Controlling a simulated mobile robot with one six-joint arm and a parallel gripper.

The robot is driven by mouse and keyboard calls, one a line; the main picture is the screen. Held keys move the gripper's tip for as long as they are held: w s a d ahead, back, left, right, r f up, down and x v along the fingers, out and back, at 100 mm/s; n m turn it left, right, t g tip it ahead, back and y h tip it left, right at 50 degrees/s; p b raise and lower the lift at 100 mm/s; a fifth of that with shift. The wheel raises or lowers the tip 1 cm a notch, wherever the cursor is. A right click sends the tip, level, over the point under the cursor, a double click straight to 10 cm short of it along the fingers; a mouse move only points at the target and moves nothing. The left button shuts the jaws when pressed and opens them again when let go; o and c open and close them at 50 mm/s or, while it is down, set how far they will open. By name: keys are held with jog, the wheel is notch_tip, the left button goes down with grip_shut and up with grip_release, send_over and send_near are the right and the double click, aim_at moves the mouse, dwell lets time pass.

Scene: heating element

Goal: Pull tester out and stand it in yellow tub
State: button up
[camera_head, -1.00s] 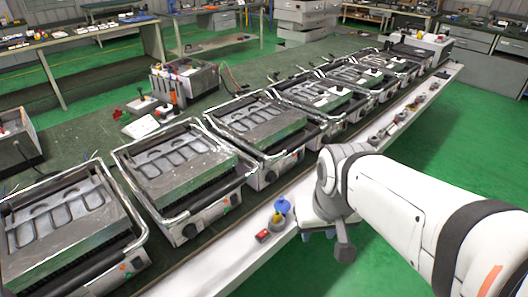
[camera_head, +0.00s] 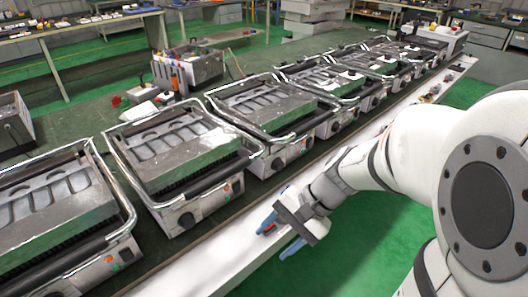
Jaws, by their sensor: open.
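My gripper (camera_head: 276,239) is in the camera_head view, low over the white front ledge (camera_head: 215,263). Its two blue-tipped fingers are apart, and I see nothing held between them. A small red piece (camera_head: 268,229) shows beside the left finger. The small yellow and blue items seen on the ledge earlier are now hidden behind my gripper. I cannot tell if they are the tub and the tester. Slim tools with orange handles (camera_head: 174,79) stand by the metal box (camera_head: 190,66) at the back; I cannot tell whether one is the tester.
A row of metal grill units (camera_head: 180,160) with raised handle bars stands along the green bench, close behind the ledge. Small parts (camera_head: 428,98) lie farther along the ledge. Green floor (camera_head: 345,262) is open at the front.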

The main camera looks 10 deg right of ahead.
jog(key=w+a+f+m+t+y+b, duration=0.1)
jog(key=w+f+m+t+y+b, duration=0.1)
jog(key=w+f+m+y+b, duration=0.45)
jog(key=w+d+f+m+t+h+b, duration=0.4)
jog(key=w+d+f+m+t+b, duration=0.6)
jog(key=w+d+f+m+t, duration=0.4)
jog(key=shift+m+g+y, duration=0.25)
jog(key=shift+m+g, duration=0.05)
jog(key=shift+m, duration=0.05)
jog(key=w+a, duration=0.2)
jog(key=w+a+f+b, duration=0.1)
jog(key=w+a, duration=0.1)
jog(key=w+a+f, duration=0.1)
jog(key=w+a, duration=0.1)
jog(key=shift+w+b, duration=0.15)
jog(key=shift+b, duration=0.15)
jog(key=c, duration=1)
notch_tip(320, 180, up, 10)
jog(key=p, duration=0.4)
jog(key=shift+r, duration=0.1)
jog(key=shift+c, duration=0.2)
